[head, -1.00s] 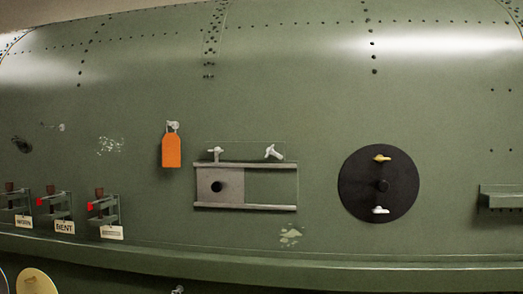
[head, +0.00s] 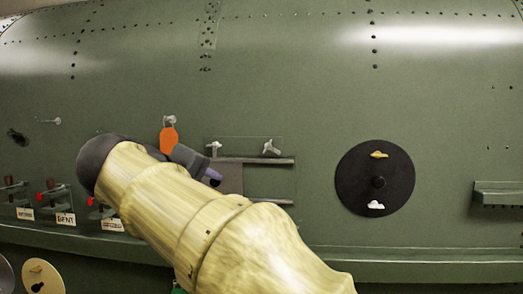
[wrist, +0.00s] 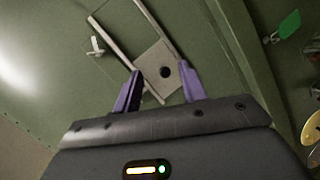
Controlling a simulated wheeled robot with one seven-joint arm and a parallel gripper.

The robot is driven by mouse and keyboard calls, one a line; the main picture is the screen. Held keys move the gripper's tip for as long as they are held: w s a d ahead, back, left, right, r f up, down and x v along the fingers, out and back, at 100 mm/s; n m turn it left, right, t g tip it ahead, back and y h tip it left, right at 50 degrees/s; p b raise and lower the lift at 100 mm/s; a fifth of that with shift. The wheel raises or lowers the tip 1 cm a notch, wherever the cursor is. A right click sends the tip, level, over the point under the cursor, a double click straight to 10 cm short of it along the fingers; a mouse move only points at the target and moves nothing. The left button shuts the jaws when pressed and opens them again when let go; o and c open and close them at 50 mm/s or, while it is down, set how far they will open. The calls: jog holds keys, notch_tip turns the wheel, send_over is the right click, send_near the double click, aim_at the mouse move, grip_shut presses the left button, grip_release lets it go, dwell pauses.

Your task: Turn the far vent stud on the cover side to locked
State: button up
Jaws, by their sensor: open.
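The vent has a grey sliding cover with a dark round hole; in the wrist view the cover (wrist: 152,62) lies just beyond my fingertips. A pale stud (head: 214,147) stands above the cover's end of the upper rail. A second stud (head: 270,147), tilted, stands above the open end and seems to be the one in the wrist view (wrist: 96,47). The cover-end stud is not visible in the wrist view, perhaps behind a finger. My gripper (wrist: 160,92) is open and empty, its purple fingers apart. In the head view, my gripper (head: 213,175) partly hides the cover.
An orange tag (head: 169,139) hangs left of the vent, partly behind my arm. Red-marked brackets (head: 53,198) line the left. A ledge (head: 420,270) runs below. A green tag (wrist: 288,25) shows in the wrist view.

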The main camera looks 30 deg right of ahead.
aim_at(266, 146)
jog(key=s+d+r+m+h, duration=0.1)
jog(key=s+r, duration=0.3)
jog(key=r, duration=0.6)
jog(key=shift+s+m+h, duration=0.3)
jog(key=shift+m+h, duration=0.5)
jog(key=shift+m, duration=0.1)
jog(key=shift+w+d+p, duration=0.1)
jog(key=shift+d+p, duration=0.05)
jog(key=shift+p, duration=0.15)
jog(key=p+x, duration=0.6)
jog(key=x, duration=1.1)
jog(key=shift+w, duration=0.15)
jog(key=c, duration=0.7)
